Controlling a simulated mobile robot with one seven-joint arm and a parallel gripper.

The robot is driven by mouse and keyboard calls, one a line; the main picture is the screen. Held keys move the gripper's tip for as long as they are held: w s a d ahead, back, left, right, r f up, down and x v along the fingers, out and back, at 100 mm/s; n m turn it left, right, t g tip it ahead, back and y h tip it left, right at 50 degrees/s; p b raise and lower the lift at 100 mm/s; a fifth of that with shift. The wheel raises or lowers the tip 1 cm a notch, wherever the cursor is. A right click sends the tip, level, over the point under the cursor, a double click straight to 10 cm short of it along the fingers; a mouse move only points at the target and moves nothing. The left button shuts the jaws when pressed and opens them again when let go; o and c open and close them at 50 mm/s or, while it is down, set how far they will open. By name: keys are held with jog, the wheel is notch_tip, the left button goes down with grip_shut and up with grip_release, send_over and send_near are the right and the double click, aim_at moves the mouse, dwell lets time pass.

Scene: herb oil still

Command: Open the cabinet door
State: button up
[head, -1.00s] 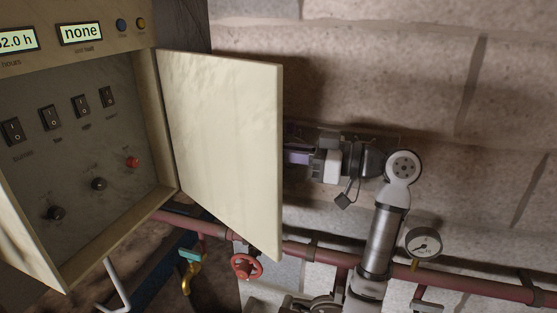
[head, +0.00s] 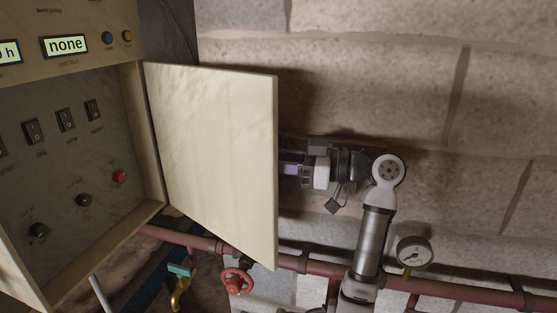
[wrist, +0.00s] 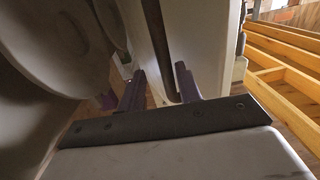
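The cabinet (head: 148,130) stands at the left in the head view with its front open. Its right door (head: 212,150), a cream panel, is swung out wide to the right. Part of its left door (head: 15,270) shows at the lower left, also swung out. My gripper shows only partly in the head view, behind the right door's free edge, which hides its fingertips. In the wrist view my gripper (wrist: 159,82) has two dark purple fingers standing apart, with a pale panel beyond and between them. I cannot tell whether they touch the door.
Inside the cabinet are switches (head: 66,119) and a red button (head: 119,177). Below the right door run a red pipe (head: 320,268) and a red valve wheel (head: 237,281). A gauge (head: 414,252) sits at the right. A block wall (head: 400,80) stands close behind my arm.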

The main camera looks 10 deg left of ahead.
jog(key=d+b, duration=0.2)
jog(key=d, duration=1.2)
jog(key=shift+w, duration=0.15)
jog(key=shift+r, duration=0.1)
